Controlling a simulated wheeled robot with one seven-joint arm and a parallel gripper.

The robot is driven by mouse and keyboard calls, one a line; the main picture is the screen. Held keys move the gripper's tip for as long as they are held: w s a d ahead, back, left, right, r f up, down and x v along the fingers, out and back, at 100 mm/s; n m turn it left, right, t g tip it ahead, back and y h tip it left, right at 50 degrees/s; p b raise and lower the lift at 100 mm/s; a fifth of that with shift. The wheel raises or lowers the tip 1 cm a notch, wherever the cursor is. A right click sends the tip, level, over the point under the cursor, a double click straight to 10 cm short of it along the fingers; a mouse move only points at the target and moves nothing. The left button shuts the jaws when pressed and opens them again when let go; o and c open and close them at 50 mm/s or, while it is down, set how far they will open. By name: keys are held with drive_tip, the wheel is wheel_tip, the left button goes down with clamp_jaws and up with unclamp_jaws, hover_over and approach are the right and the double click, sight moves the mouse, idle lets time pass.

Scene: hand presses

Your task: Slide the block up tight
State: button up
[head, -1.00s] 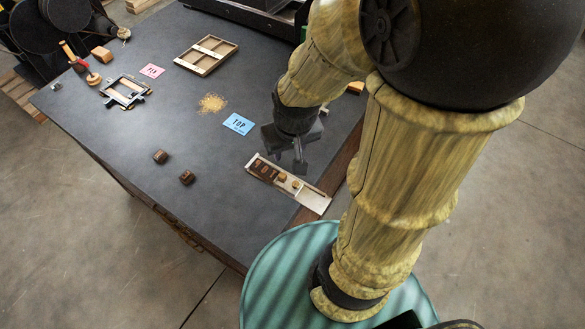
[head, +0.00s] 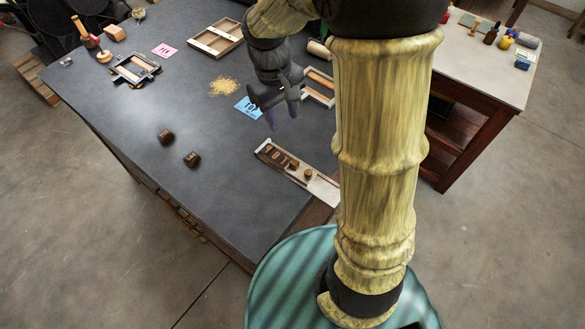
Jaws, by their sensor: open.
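A long metal tray (head: 322,184) lies near the table's right front edge. Several dark letter blocks (head: 272,153) stand in a row at its upper left end. A brown wooden block (head: 293,164) sits to their right in the tray, and a small round wooden piece (head: 308,173) is just beyond it. Whether the wooden block touches the letters is too small to tell. My gripper (head: 284,118) is open and empty, its fingers pointing down, above the table up from the tray and apart from it.
Two loose dark blocks (head: 192,159) lie left of the tray. A blue card (head: 247,107), partly behind my gripper, a pink card (head: 165,50), a wooden frame (head: 215,38) and a metal frame (head: 136,69) lie farther back. A second table (head: 480,65) stands at right.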

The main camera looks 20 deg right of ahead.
sight(294, 162)
drive_tip(key=w+n+g+b, duration=0.1)
drive_tip(key=w+a+f+n+g+h+b, duration=0.1)
drive_tip(key=w+b, duration=0.1)
drive_tip(key=w+f+b, duration=0.1)
drive_tip(key=w, duration=0.1)
drive_tip(key=shift+a+n+g+h+b, duration=0.3)
drive_tip(key=shift+n+g+h+b, duration=0.05)
drive_tip(key=shift+n+g+h, duration=0.05)
drive_tip(key=shift+f, duration=0.1)
drive_tip(key=x, duration=1.7)
drive_tip(key=shift+f, duration=0.25)
clamp_jaws()
